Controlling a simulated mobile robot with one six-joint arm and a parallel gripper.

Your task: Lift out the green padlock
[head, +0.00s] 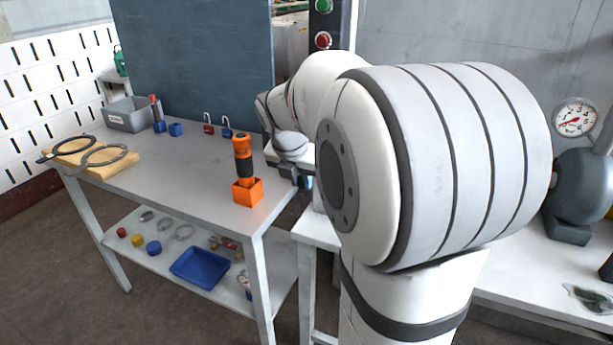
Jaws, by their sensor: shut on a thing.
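I do not see a padlock that is clearly green. A red padlock (208,128) and a blue padlock (227,132) stand upright at the back of the grey table. My arm reaches away behind its large white joint. The end of my gripper (297,178) shows small and dark, pointing down just past the table's right edge. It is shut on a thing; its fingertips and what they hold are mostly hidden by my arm.
An orange flashlight (243,160) stands in an orange holder (248,192) on the table (180,185), near my gripper. A grey bin (130,116) stands at the back left. A blue tray (200,267) lies on the lower shelf. A gauge (573,118) is at right.

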